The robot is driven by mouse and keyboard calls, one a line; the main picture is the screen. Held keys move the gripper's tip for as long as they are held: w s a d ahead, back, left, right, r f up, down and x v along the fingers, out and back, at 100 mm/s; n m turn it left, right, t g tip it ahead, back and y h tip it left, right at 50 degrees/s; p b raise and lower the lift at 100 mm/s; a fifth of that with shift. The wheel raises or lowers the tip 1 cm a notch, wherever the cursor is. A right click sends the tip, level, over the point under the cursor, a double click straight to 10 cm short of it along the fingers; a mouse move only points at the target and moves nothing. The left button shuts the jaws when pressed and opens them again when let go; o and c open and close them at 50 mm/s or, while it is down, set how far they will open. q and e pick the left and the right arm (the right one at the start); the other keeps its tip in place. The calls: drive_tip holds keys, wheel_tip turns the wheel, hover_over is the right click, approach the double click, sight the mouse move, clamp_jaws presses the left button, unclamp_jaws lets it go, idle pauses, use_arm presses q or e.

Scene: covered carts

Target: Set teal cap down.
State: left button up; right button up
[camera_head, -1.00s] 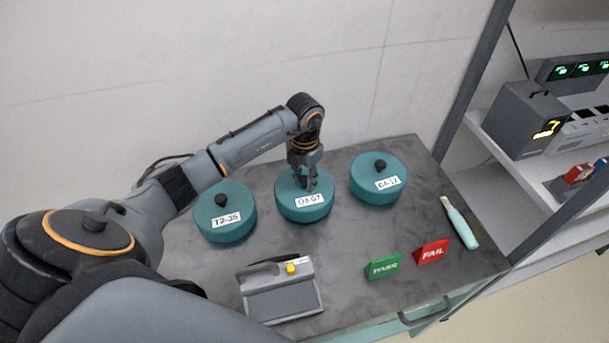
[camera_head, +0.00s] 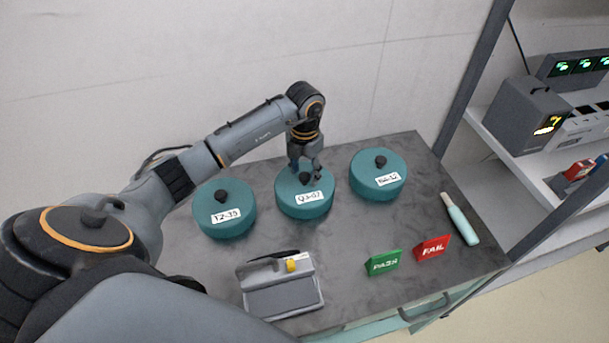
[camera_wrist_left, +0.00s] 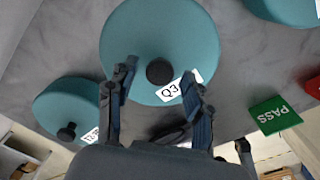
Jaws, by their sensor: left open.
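Three round teal caps with black knobs stand in a row on the grey cart top (camera_head: 345,232). The middle cap (camera_head: 290,205), labelled Q3-07, sits on the top under my left gripper (camera_head: 304,172). The left cap (camera_head: 225,225) is labelled T2-25, and the right cap (camera_head: 365,185) has a label hard to read. My left gripper is open, its fingers just above and around the middle cap's knob without gripping it. In the left wrist view the open fingers (camera_wrist_left: 158,92) stand on either side of the black knob (camera_wrist_left: 160,71). My right gripper is not in view.
A grey device with a yellow knob (camera_head: 291,265) lies at the front. A green PASS sign (camera_head: 383,263), a red FAIL sign (camera_head: 432,248) and a pale teal-handled tool (camera_head: 461,224) lie front right. A shelf with instruments (camera_head: 530,115) stands at the right.

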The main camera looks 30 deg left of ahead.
use_arm(q)
wheel_tip(320, 180, up, 10)
drive_tip(key=b, duration=0.2)
drive_tip(key=shift+r, duration=0.15)
idle(0.4)
